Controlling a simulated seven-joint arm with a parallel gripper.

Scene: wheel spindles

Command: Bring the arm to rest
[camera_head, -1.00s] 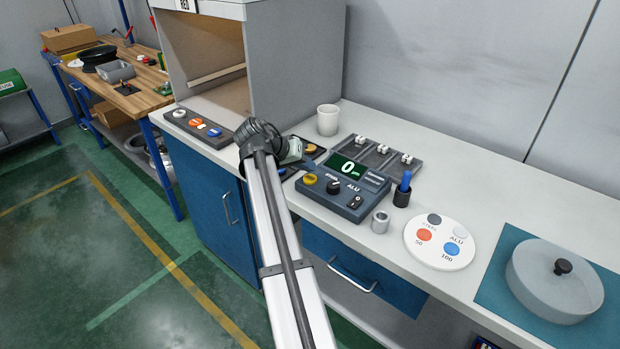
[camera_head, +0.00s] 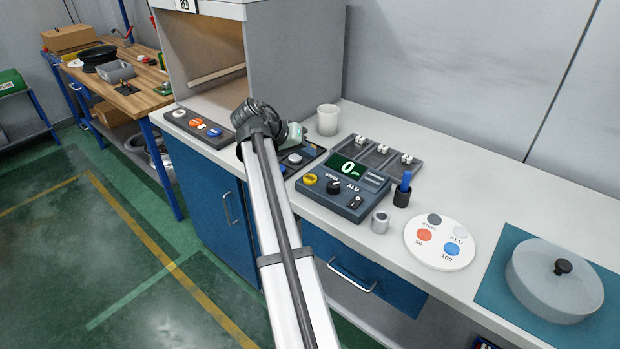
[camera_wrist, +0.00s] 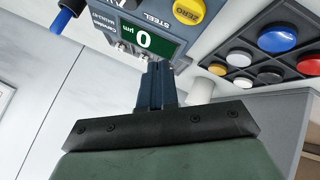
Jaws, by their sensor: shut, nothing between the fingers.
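My gripper (camera_wrist: 156,88) shows in the wrist view with its blue fingers together and nothing between them. In the head view my arm reaches up over the left part of the bench, and its dark wrist hides the fingers. The control box (camera_head: 344,188) with a green display reading 0 stands to the right of my wrist. In the wrist view its display (camera_wrist: 146,41) and yellow ZERO button (camera_wrist: 189,11) are just beyond the fingers. I cannot tell whether the fingers touch anything.
A tray of coloured knobs (camera_wrist: 270,62) lies close to the fingers. A white cup (camera_head: 328,120), grey metal ring (camera_head: 380,222), pen holder (camera_head: 402,194), round label plate (camera_head: 440,242) and lidded glass dish (camera_head: 553,281) stand on the bench. A grey cabinet (camera_head: 297,62) rises behind my wrist.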

